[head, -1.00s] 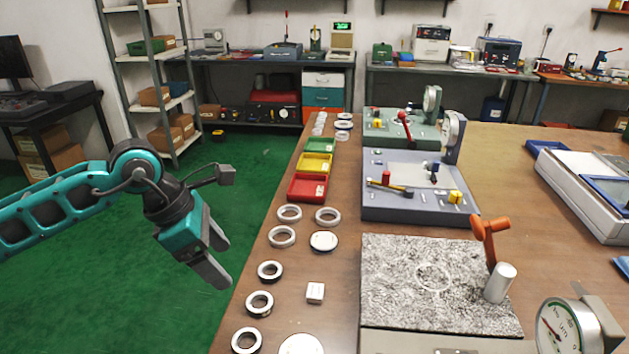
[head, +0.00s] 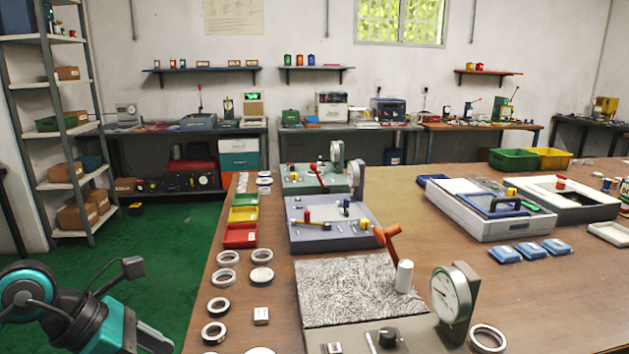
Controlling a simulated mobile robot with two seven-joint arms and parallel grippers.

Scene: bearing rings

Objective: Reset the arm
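My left gripper (head: 152,342) is at the lower left, over the green floor beside the table's left edge. Its fingers are partly cut off by the bottom of the picture, and nothing shows between them. I cannot tell how far apart they are. My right gripper is not in view. Several bearing rings lie on the wooden table (head: 410,262), among them a ring (head: 214,332) at the left edge, one (head: 228,257) farther back, and one (head: 488,338) at the front right. A speckled plate (head: 345,290) with an orange lever (head: 385,240) and a dial gauge (head: 452,293) stands at the front.
Red (head: 240,235), yellow (head: 242,214) and green trays line the table's left edge. A grey-blue fixture (head: 330,232) stands behind the speckled plate. Blue packets (head: 530,250) and a white case (head: 485,215) are at the right. The table's middle right is clear.

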